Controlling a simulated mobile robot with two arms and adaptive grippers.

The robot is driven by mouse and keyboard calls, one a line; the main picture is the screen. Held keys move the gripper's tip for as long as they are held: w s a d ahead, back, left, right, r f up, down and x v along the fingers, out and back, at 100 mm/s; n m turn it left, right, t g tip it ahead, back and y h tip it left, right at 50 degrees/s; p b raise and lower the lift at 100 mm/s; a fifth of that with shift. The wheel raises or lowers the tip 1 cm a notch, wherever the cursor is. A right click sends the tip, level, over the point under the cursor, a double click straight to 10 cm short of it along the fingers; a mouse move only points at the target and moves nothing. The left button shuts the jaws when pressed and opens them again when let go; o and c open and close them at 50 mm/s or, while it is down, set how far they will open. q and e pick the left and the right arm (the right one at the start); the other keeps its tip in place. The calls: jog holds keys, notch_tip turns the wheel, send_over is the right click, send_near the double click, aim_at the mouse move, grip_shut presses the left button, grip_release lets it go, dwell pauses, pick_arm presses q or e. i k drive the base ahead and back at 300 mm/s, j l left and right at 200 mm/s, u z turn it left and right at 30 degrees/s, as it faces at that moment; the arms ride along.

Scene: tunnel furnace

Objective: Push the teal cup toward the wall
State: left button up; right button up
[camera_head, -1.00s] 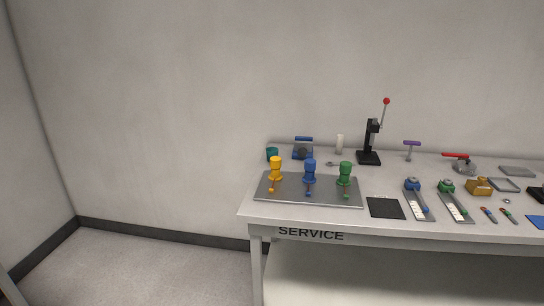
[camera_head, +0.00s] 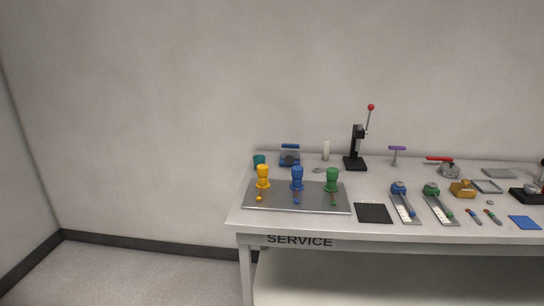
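The teal cup (camera_head: 259,162) is small and stands at the back left corner of the white service table (camera_head: 236,218), near the wall (camera_head: 200,100). Its lower part is partly hidden behind the yellow knob piece (camera_head: 263,174). A blue-handled device (camera_head: 290,155) stands just to the right of the cup. Neither of my grippers shows in the head view.
A grey plate (camera_head: 325,206) with yellow, blue and green knobs lies in front of the cup. A black lever press (camera_head: 355,150) with a red ball stands further right. Several small tools fill the table's right side. Open floor (camera_head: 150,275) lies left of the table.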

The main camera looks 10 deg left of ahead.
aim_at(259, 163)
jog(key=i+j, duration=0.1)
jog(key=i, duration=0.5)
jog(key=i+j, duration=0.15)
jog(key=i, duration=0.4)
